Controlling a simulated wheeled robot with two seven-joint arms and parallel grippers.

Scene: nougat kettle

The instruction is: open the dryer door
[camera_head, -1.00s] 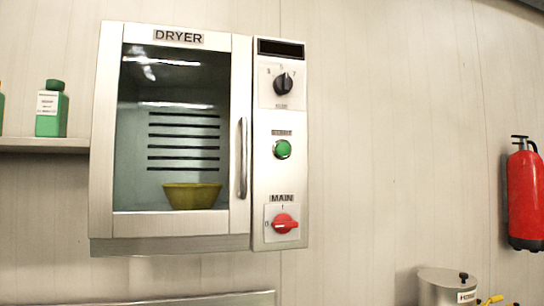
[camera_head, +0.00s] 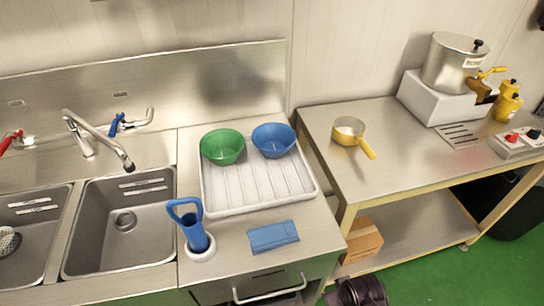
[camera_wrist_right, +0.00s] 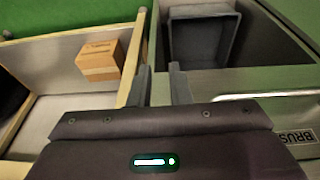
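The dryer and its door are out of view now. One second ago the head view showed the dryer on the wall with its glass door shut, a vertical bar handle on the door's right side and a bowl inside. My right gripper (camera_wrist_right: 161,85) is in the wrist view, with its two fingers apart and nothing between them. In that view it is above the gap between the counter unit and the side table's lower shelf. My left gripper is not in view.
The head view shows sinks (camera_head: 120,225), a white drying tray (camera_head: 255,205) with green (camera_head: 222,147) and blue (camera_head: 273,140) bowls, and a side table (camera_head: 400,150) with a yellow pan (camera_head: 350,130). A cardboard box (camera_wrist_right: 98,62) and a grey bin (camera_wrist_right: 203,50) are low down.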

